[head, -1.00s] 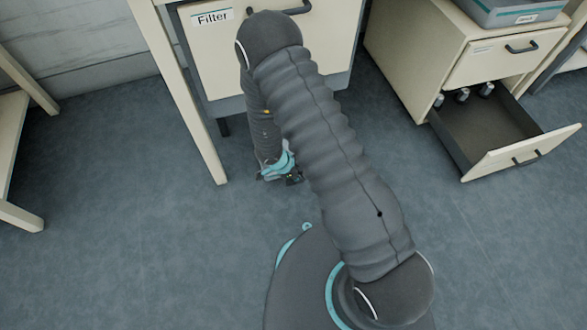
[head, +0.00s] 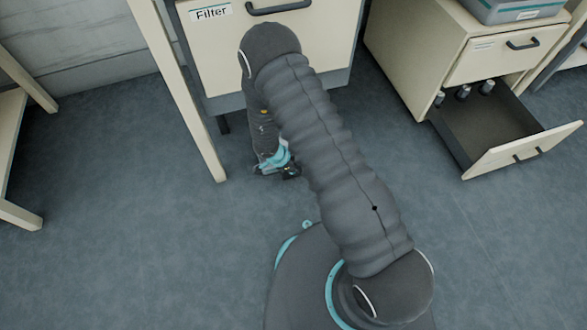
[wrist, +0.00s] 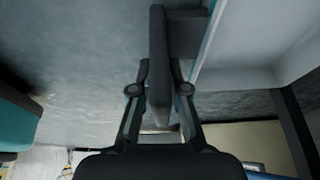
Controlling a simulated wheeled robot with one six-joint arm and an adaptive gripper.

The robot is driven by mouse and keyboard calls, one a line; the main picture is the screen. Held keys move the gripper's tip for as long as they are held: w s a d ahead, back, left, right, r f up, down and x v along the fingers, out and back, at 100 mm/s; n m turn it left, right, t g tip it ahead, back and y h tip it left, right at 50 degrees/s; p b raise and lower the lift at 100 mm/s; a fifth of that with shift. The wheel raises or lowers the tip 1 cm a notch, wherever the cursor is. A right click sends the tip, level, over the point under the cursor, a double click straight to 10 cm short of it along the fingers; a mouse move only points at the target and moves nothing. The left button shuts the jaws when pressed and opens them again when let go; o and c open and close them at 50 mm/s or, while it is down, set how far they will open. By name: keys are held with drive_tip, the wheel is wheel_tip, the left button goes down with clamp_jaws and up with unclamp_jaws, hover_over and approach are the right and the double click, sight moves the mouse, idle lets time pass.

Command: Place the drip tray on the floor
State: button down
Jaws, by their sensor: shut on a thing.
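My gripper (head: 276,167) is low beside the table leg, below the front of the Filter drawer. In the wrist view, its two fingers (wrist: 160,72) are closed on a dark grey bar, like a handle, with a dark block joining it to a pale, walled piece with a thin light-blue edge. This pale piece appears to be the drip tray (wrist: 245,40), at the right of the wrist view. In the head view my arm hides it, so its height above the floor and whether it touches the floor cannot be told.
The Filter drawer (head: 285,45) is shut above my gripper, by a pale table leg (head: 182,95). At right, a cabinet's lower drawer (head: 525,150) stands open, with several small cylinders at its back. Blue-grey floor (head: 120,240) is clear at left and front.

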drive_tip(key=c, duration=1.2)
unclamp_jaws()
drive_tip(key=p+v, duration=0.3)
drive_tip(key=v, duration=0.9)
drive_tip(key=shift+r+p, duration=0.15)
drive_tip(key=shift+p, duration=0.25)
